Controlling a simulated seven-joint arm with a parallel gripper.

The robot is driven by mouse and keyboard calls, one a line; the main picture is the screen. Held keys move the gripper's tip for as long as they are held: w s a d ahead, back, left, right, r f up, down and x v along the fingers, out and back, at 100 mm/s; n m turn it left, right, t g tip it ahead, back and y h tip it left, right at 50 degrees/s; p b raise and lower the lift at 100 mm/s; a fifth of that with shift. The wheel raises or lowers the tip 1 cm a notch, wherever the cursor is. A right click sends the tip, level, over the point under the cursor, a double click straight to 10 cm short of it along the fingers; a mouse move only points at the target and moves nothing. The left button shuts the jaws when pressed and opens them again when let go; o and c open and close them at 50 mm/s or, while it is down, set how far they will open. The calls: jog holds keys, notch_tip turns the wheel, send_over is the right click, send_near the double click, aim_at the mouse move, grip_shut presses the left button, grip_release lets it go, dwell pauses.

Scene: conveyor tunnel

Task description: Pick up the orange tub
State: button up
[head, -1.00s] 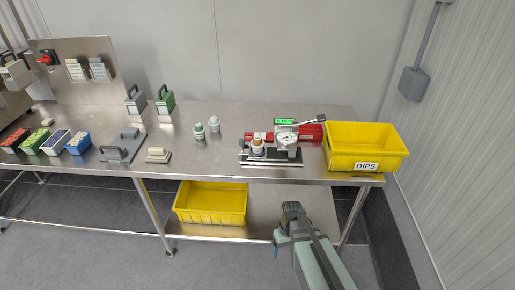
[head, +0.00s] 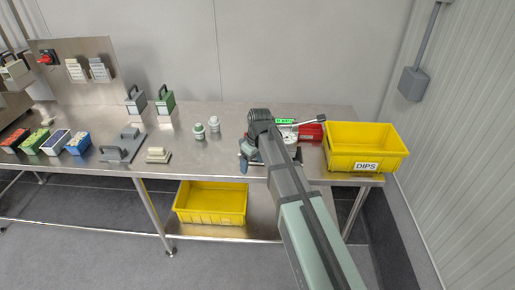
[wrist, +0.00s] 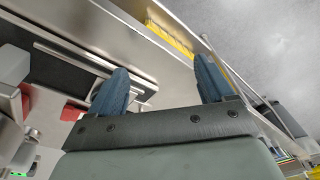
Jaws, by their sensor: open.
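My gripper (head: 247,155) hangs over the front of the bench at the black fixture with the dial gauge (head: 289,137). Its two blue fingers are spread apart with nothing between them in the wrist view (wrist: 163,85). No orange tub can be made out now. In the earlier head picture, a small tub with an orange-brown top stands on the left part of the fixture. My arm and gripper now cover that spot. In the wrist view, the fixture's dark base and pale rails (wrist: 72,58) lie behind and left of the left finger.
A red bin (head: 311,132) sits right behind the fixture, beside the yellow DIPS bin (head: 365,150). Two small white-and-green tubs (head: 206,129) stand left of my gripper. Another yellow bin (head: 210,203) is on the lower shelf. The bench (head: 190,158) is clear between the tubs and its front edge.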

jog(key=w+r+n+h, duration=0.1)
jog(key=w+r+n, duration=0.1)
jog(key=w+r, duration=1.05)
jog(key=shift+g, duration=0.4)
jog(key=f, duration=0.9)
jog(key=d+f, duration=0.1)
jog(key=f, duration=0.4)
jog(key=c, duration=0.9)
